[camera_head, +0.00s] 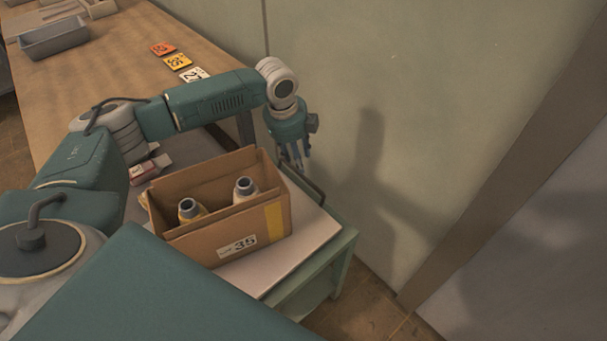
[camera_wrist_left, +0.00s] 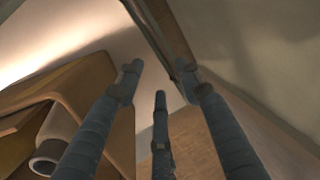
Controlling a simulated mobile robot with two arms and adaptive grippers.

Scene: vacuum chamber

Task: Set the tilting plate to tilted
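The tilting plate (camera_head: 262,272) is a pale flat panel on top of a green stand. It looks close to level and carries a cardboard box (camera_head: 225,243). A dark bar handle (camera_head: 309,188) runs along its far right edge. My left gripper (camera_head: 298,162) points down just above that edge, near the handle. In the left wrist view, its three fingers (camera_wrist_left: 159,80) are spread apart with nothing gripped. The dark handle (camera_wrist_left: 160,38) passes just beyond the fingertips there. I cannot tell whether any finger touches it. My right gripper is out of view.
Two bottles (camera_head: 245,188) stand in the box. A small red and white box (camera_head: 150,168) lies beside it. A wooden table (camera_head: 110,75) with a grey bin (camera_head: 55,38) and number cards (camera_head: 177,62) is behind. A wall (camera_head: 400,90) stands close right of the gripper.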

